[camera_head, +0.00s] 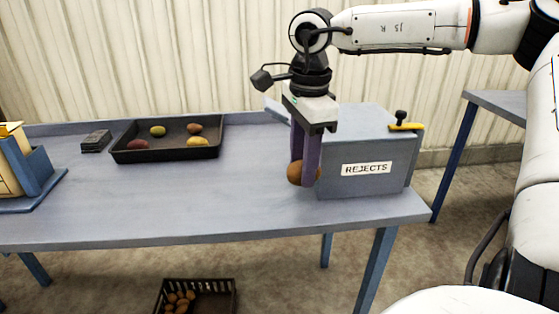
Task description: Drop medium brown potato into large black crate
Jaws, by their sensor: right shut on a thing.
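My right gripper (306,178) points down in front of the grey rejects box and is shut on a brown potato (294,173). The potato is partly hidden by the purple fingers. It is low over the table, and I cannot tell whether it touches the tabletop. A black crate (232,299) with slotted walls stands on the floor below the table's front edge, cut off by the bottom of the picture. It holds several potatoes. My left gripper is not in view.
The grey box marked REJECTS (340,184) stands on the table (240,205) at the right. A black tray (165,154) with several potatoes lies at the back left, beside a small dark block (96,141). A blue holder (38,172) stands far left. The middle tabletop is clear.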

